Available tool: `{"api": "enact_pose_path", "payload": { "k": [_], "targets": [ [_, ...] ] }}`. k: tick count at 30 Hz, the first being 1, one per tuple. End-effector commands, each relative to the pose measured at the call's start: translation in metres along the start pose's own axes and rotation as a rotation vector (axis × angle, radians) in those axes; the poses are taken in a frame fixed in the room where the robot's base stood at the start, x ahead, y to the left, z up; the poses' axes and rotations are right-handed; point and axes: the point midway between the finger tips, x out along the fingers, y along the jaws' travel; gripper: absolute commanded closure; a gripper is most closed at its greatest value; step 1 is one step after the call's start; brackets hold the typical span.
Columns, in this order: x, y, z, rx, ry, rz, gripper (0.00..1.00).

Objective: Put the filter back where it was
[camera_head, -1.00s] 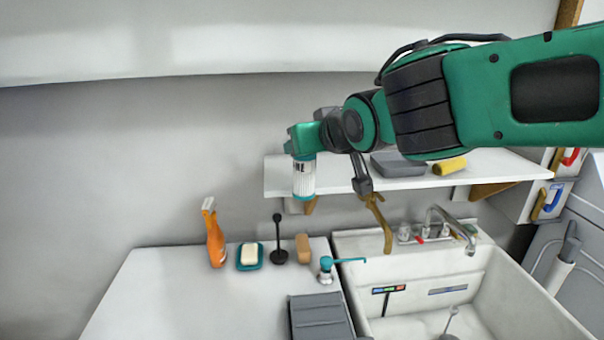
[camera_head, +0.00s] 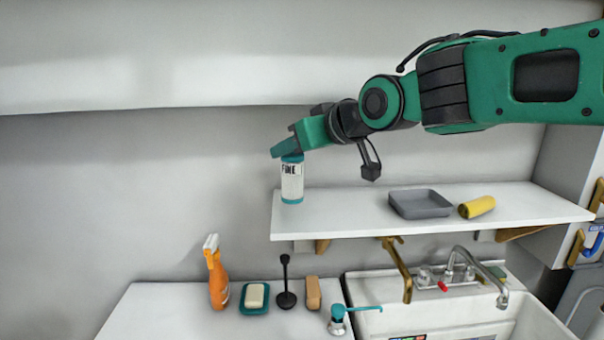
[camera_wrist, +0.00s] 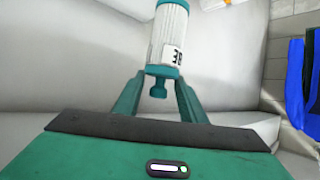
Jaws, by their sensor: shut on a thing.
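In the head view the filter's lower end overlaps the left end of the white wall shelf (camera_head: 345,212). I cannot tell whether it touches the shelf. In the wrist view the filter (camera_wrist: 168,35) extends away beyond my gripper's fingers (camera_wrist: 158,95), with its teal knob between them.
A grey tray (camera_head: 420,204) and a yellow roll (camera_head: 477,207) lie on the shelf's right part. Below are an orange spray bottle (camera_head: 217,283), a soap dish (camera_head: 255,298), a black plunger-like item (camera_head: 286,290), a brown block (camera_head: 313,293) and a faucet (camera_head: 465,262).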

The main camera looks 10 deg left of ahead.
Motion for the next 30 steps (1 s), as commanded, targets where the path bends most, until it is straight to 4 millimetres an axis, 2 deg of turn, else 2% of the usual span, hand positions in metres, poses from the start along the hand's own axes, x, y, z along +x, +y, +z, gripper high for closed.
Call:
{"api": "enact_pose_path", "payload": {
  "k": [1, 6, 11, 18, 25, 26, 27, 30],
  "targets": [
    [0.003, 0.009, 0.004, 0.002, 0.0, 0.002, 1.0],
    [0.009, 0.023, 0.011, 0.001, 0.001, 0.001, 1.0],
    [0.012, 0.024, 0.018, 0.0, 0.0, 0.0, 1.0],
    [0.026, 0.023, 0.046, 0.001, 0.0, -0.001, 1.0],
    [0.027, 0.023, 0.048, 0.001, 0.002, 0.0, 1.0],
    [0.027, 0.023, 0.048, 0.001, 0.001, 0.0, 0.55],
    [0.027, 0.023, 0.048, 0.001, 0.001, 0.0, 0.46],
    [0.027, 0.023, 0.048, 0.0, 0.001, 0.0, 0.43]
  ]
}}
